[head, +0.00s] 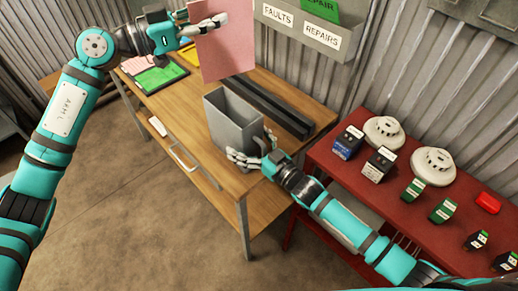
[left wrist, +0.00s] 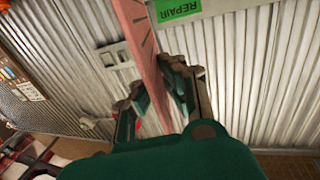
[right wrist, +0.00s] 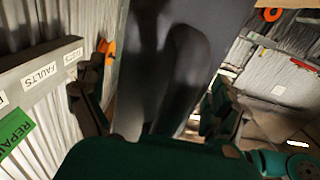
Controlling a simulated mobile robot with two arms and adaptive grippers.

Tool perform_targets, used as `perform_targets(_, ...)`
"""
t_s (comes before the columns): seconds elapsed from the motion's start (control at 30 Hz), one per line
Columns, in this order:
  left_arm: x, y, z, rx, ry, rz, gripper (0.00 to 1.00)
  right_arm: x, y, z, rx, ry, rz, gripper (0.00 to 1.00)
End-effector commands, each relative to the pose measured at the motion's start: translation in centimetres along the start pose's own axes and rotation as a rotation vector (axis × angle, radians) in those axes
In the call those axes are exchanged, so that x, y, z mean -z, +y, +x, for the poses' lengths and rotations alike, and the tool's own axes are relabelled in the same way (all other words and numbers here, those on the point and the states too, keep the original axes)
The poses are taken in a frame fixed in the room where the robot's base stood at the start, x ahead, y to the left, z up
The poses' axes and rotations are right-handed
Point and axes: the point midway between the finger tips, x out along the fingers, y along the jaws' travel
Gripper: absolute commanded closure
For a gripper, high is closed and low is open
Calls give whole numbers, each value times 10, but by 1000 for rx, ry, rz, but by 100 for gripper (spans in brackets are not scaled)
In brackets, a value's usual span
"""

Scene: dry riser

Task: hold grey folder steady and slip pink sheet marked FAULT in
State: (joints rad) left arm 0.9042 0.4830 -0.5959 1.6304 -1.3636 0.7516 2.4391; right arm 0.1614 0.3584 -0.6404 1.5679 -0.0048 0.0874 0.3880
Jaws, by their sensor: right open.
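The pink sheet (head: 226,48) hangs upright in my left gripper (head: 204,27), above the back of the wooden table. In the left wrist view the sheet (left wrist: 145,60) runs edge-on between the fingers. No word FAULT can be read on it. The grey folder (head: 235,122) stands upright on the table with its open mouth facing up, lower than the sheet and apart from it. My right gripper (head: 256,150) is open at the folder's near right side. In the right wrist view the folder's grey wall (right wrist: 165,70) lies between the spread fingers; contact cannot be told.
A wall holder (head: 300,32) labelled FAULTS and REPAIRS holds a green sheet (head: 321,8). Coloured sheets (head: 158,78) lie at the table's left. Dark rails (head: 272,105) lie behind the folder. A red bench (head: 345,185) with detectors and small boxes stands right.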

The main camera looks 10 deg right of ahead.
Motion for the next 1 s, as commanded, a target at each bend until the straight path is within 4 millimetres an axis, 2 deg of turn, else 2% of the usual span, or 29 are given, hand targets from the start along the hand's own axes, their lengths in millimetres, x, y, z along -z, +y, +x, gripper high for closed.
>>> perform_targets(0.37, 0, 0, 0, 0, 0, 0, 100, 0, 0, 5, 1, -1, 0, 1)
perform_targets(0.83, 0, 0, 0, 0, 0, 0, 100, 0, 0, 5, 0, 0, 0, 62)
perform_targets(0.87, 0, 0, 0, 0, 0, 0, 100, 0, 0, 5, 0, 0, 0, 66)
perform_targets(1.0, 0, 0, 0, 0, 0, 0, 100, 0, 0, 5, 0, 0, 0, 66)
